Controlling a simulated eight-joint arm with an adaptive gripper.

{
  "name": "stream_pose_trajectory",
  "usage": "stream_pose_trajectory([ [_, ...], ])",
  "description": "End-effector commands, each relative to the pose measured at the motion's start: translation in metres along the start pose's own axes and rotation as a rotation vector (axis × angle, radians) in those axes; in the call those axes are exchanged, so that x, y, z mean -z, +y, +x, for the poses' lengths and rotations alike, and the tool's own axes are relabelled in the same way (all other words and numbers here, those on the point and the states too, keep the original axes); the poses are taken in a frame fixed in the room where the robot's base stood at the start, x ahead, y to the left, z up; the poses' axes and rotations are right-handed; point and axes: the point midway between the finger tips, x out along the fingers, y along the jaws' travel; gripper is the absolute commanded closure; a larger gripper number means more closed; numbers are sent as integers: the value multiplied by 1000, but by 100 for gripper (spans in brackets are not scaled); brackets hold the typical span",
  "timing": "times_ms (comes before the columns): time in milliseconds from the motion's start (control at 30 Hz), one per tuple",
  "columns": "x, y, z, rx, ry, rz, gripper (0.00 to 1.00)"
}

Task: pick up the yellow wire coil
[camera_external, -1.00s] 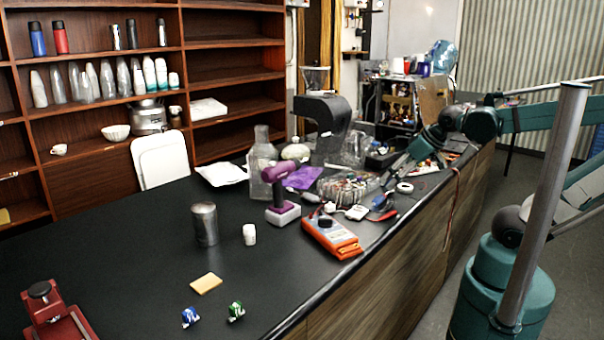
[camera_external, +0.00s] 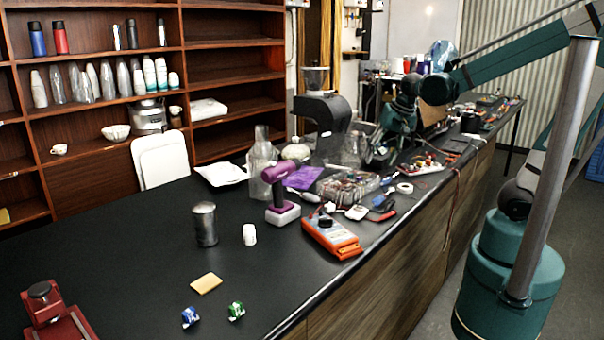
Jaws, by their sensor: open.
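I cannot make out a yellow wire coil for certain. Small red, orange and yellowish parts (camera_external: 426,163) lie on the dark counter to the right of my gripper, too small to tell apart. My gripper (camera_external: 376,160) is open and points down over the far part of the counter, behind the clear container of parts. Its fingertips are small and dark, and I see nothing held in them. Whether they touch anything below is unclear.
A clear container of parts (camera_external: 348,187), a white tape roll (camera_external: 404,188), an orange multimeter (camera_external: 332,237) and a purple drill (camera_external: 280,192) crowd the counter's middle. A black grinder (camera_external: 324,118) and glass bottle (camera_external: 261,155) stand upright nearby.

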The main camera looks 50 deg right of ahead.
Motion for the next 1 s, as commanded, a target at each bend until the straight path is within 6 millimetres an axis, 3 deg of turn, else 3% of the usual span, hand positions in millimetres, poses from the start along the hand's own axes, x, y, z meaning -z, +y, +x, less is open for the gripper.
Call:
stream_pose_trajectory([
  [367, 40, -11, 5, -72, -56, 265, 49],
  [1000, 94, -14, 34, -220, -116, 712, 49],
])
